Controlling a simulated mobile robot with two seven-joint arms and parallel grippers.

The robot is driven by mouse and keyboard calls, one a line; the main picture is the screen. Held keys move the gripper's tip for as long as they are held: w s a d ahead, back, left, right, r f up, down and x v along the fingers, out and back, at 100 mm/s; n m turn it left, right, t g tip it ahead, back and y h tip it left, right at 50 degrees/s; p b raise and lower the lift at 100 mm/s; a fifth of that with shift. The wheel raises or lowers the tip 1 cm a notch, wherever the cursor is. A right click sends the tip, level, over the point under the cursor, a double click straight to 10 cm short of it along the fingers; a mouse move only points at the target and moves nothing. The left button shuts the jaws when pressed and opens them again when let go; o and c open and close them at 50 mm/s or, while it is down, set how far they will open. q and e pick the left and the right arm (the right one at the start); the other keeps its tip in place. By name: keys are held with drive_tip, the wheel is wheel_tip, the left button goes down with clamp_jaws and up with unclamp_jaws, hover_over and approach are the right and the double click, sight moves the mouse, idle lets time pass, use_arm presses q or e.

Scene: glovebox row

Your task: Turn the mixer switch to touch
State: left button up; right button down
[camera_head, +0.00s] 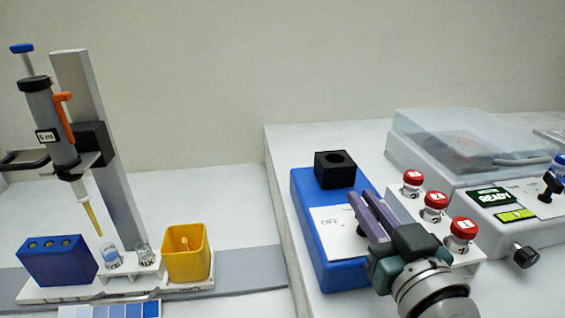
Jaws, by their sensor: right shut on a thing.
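The mixer is a blue box (308,232) with a black cup head (335,168) on top, on the raised white bench. A white label (331,232) on its upper face reads OFF; the rest of the label is covered by my gripper. My right gripper (362,197) comes in from the lower right, its two purple-grey fingers over the label's right side. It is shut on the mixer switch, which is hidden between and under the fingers. The switch's setting cannot be read. My left gripper is not in view.
Several red-capped vials (434,201) stand in a white rack close to the right of my gripper. Behind them is a clear-lidded device (470,150) with a READY display (493,197). At left are a pipette stand (95,130), a blue tip box (58,262) and a yellow bin (187,252).

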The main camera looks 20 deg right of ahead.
drive_tip(key=shift+h, duration=0.3)
drive_tip(key=c, duration=0.9)
unclamp_jaws()
drive_tip(key=v, duration=1)
